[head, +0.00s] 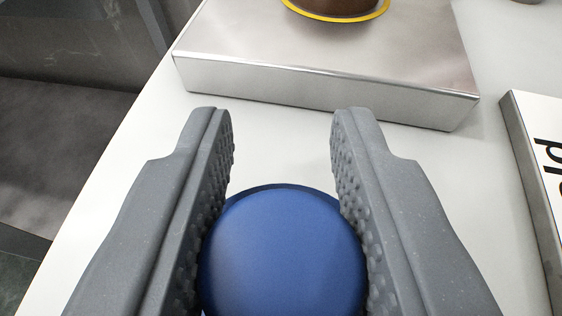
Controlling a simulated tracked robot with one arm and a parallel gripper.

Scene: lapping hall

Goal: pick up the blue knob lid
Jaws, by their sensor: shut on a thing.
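The blue knob lid (284,254) shows as a smooth, rounded blue top at the bottom middle of the head view. My gripper (282,135) has one grey, studded finger on each side of it. Both fingers press against the blue sides, so the gripper is shut on it. The fingertips extend past the lid toward the far side. The lower part of the lid is hidden by the frame edge and the fingers. I cannot tell whether it touches the table.
A white table (110,218) lies below, its edge running along the left. A metal block (300,88) stands ahead, with a brown, yellow-rimmed object (338,8) on top. A lettered box (535,165) stands at right. Clear table lies between the fingers and the block.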

